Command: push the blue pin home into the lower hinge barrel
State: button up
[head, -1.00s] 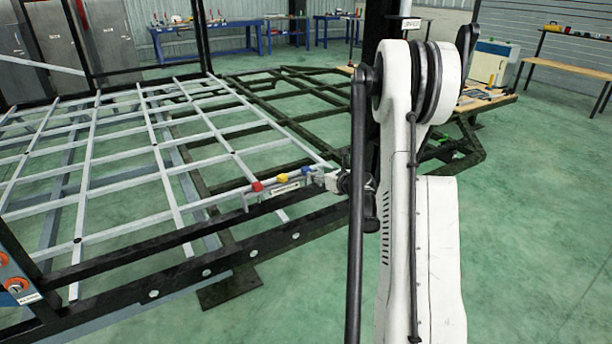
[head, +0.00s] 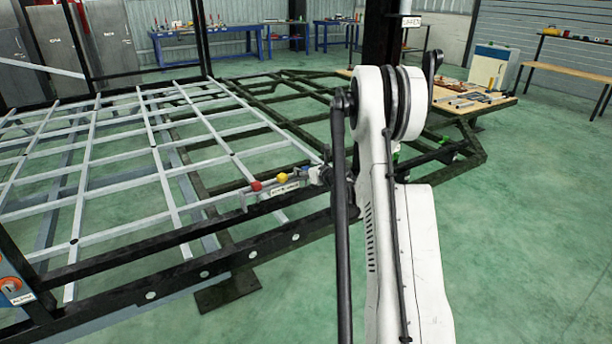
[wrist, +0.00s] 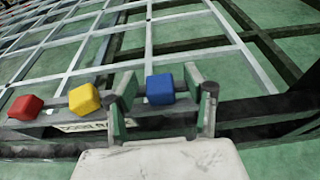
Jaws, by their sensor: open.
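In the wrist view, a blue block-shaped pin head (wrist: 160,89) lies between the two fingers of my gripper (wrist: 160,93). The fingers are apart, with a gap showing on each side of the blue head. A yellow head (wrist: 84,98) and a red head (wrist: 25,107) sit in a row to its left, by a pale labelled bar (wrist: 60,128). In the head view, the red head (head: 256,186) and yellow head (head: 281,177) show left of my gripper (head: 318,174). The blue head (head: 302,169) is small there. I cannot make out the lower hinge barrel.
A black frame rail (head: 225,258) runs below the row of pins. A pale grey grid (head: 85,180) lies behind and left. A wooden bench with tools (head: 470,103) stands at back right. The green floor (head: 530,230) at right is clear.

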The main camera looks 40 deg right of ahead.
grip_shut()
